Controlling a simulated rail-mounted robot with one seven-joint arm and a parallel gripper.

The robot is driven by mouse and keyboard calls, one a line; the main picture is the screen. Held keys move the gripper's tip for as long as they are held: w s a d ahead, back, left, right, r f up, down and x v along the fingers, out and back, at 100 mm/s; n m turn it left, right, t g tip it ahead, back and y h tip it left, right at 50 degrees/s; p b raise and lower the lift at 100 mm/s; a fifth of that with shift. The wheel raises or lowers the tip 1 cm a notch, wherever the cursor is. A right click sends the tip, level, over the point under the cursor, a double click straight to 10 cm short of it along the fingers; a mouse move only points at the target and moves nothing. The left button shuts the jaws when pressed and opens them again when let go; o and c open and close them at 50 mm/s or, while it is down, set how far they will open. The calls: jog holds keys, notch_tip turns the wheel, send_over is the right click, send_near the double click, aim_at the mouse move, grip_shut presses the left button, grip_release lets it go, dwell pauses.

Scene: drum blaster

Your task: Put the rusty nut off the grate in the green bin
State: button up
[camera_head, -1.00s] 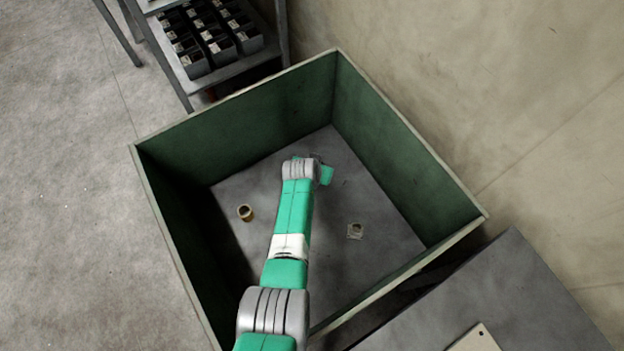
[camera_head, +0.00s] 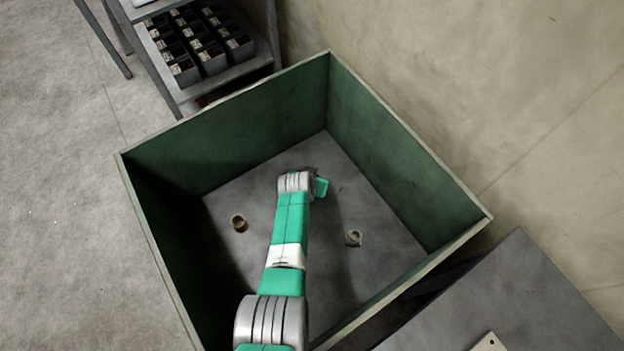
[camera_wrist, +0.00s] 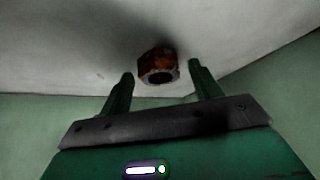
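The rusty nut (camera_wrist: 158,66) is an orange-brown hexagonal piece with a dark hole, seen in the wrist view against the pale bin floor. It sits between and slightly beyond the fingertips, with a gap on both sides. I cannot tell whether it touches the floor. My gripper (camera_wrist: 161,72) is open, its two dark green fingers apart. In the head view my arm reaches down into the green bin (camera_head: 235,150), and its wrist hides the fingers and the nut. No grate shows.
High bin walls surround the arm. A shelf with black boxes (camera_head: 200,45) stands behind left, a grey table (camera_head: 500,295) at the right.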

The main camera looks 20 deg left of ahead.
jog(key=shift+r+p, duration=0.45)
jog(key=shift+p, duration=0.05)
jog(key=p+v, duration=1)
jog(key=v, duration=0.1)
jog(key=shift+s, duration=0.25)
jog(key=shift+r, duration=0.2)
